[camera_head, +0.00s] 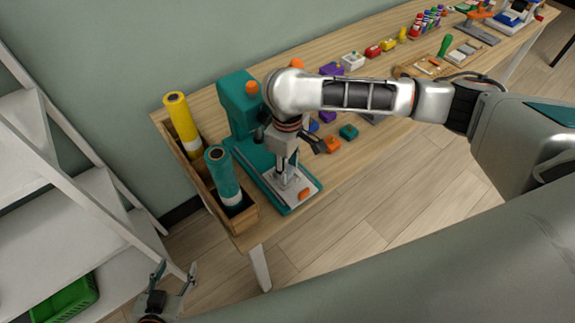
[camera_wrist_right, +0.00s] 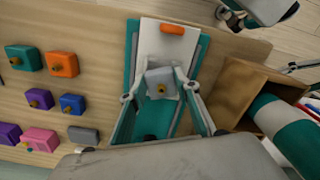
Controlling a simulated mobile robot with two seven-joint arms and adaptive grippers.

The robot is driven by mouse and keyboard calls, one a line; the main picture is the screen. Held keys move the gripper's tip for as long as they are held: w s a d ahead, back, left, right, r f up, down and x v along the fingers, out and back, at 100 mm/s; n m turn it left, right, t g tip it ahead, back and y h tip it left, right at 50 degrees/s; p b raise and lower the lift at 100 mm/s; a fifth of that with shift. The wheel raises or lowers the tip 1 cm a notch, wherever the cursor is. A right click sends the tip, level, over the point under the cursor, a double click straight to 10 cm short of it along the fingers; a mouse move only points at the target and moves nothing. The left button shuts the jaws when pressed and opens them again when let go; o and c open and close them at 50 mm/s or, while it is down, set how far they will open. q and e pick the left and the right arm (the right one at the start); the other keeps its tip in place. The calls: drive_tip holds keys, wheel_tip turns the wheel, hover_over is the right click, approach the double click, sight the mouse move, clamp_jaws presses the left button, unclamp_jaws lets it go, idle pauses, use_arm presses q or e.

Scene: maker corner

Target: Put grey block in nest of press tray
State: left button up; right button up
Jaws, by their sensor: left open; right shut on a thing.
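The grey block (camera_wrist_right: 160,84), with a brass knob on top, is between the fingers of my right gripper (camera_wrist_right: 163,88), which is shut on it. This gripper is over the teal press base, and it also shows in the head view (camera_head: 286,170). The pale press tray (camera_wrist_right: 150,40) lies on the base with an orange handle at its outer end. The block overlaps the tray's inner end in the wrist view; the nest is hidden, and I cannot tell whether block and tray touch. My left gripper (camera_head: 174,279) is open and empty, low beside the table's end.
The teal press (camera_head: 238,105) stands behind my right gripper. A wooden box (camera_head: 240,218) with yellow and teal rolls is left of it. Several knobbed coloured blocks lie on the table, including an orange one (camera_wrist_right: 62,64). A green crate (camera_head: 66,300) is on the white shelf.

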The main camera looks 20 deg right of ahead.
sight(288, 172)
drive_tip(key=o, duration=1.2)
wheel_tip(288, 172, up, 12)
drive_tip(key=shift+s+f, duration=0.1)
